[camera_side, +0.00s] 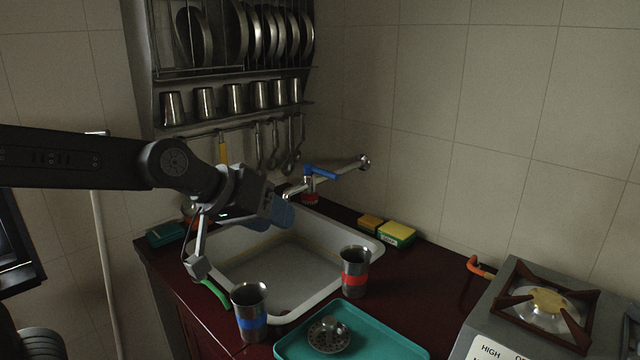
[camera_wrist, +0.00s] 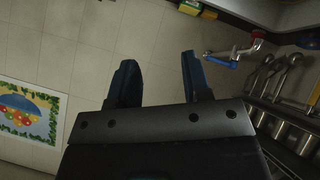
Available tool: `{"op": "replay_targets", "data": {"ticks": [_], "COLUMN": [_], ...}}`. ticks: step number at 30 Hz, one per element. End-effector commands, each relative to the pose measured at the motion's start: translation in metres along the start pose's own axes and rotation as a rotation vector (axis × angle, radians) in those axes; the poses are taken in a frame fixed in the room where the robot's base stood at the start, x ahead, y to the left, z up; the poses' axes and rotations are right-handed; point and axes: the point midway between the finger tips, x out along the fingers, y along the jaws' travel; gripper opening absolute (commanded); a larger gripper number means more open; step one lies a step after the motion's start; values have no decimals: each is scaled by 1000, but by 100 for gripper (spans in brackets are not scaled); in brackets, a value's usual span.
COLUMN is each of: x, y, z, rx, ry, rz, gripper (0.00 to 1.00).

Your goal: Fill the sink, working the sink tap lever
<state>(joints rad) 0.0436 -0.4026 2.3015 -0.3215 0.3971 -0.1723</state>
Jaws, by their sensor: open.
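The sink tap has a blue lever (camera_side: 320,172) and a metal spout, on a pipe from the tiled wall at the back of the sink. In the wrist view the blue lever (camera_wrist: 222,61) shows just right of my fingers. My gripper (camera_side: 279,209) is over the back part of the sink, left of and nearer than the tap. In the wrist view my gripper (camera_wrist: 158,78) has its two fingers apart with nothing between them, and it does not touch the lever. The white sink (camera_side: 345,243) stands below; my arm hides its back left part. No water stream can be made out.
A cup with a red band (camera_side: 354,272) and one with a blue band (camera_side: 250,311) stand by the sink's front edge. A teal tray (camera_side: 390,345) holds a metal strainer-like piece (camera_side: 328,337). Sponges (camera_side: 395,234) lie right of the tap. A plate rack (camera_side: 235,75) hangs above; a stove (camera_side: 545,310) is right.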

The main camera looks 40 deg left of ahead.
Motion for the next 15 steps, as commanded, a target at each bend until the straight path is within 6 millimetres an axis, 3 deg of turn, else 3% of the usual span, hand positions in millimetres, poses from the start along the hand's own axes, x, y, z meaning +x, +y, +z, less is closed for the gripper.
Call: {"op": "replay_targets", "data": {"ticks": [3, 7, 12, 15], "x": [44, 89, 148, 177], "y": [19, 21, -4, -29], "z": [-56, -110, -156, -167], "rx": [-236, -502, -825, -977], "ry": [156, 347, 621, 788], "rz": [63, 96, 74, 37], "gripper": [44, 44, 44, 44]}}
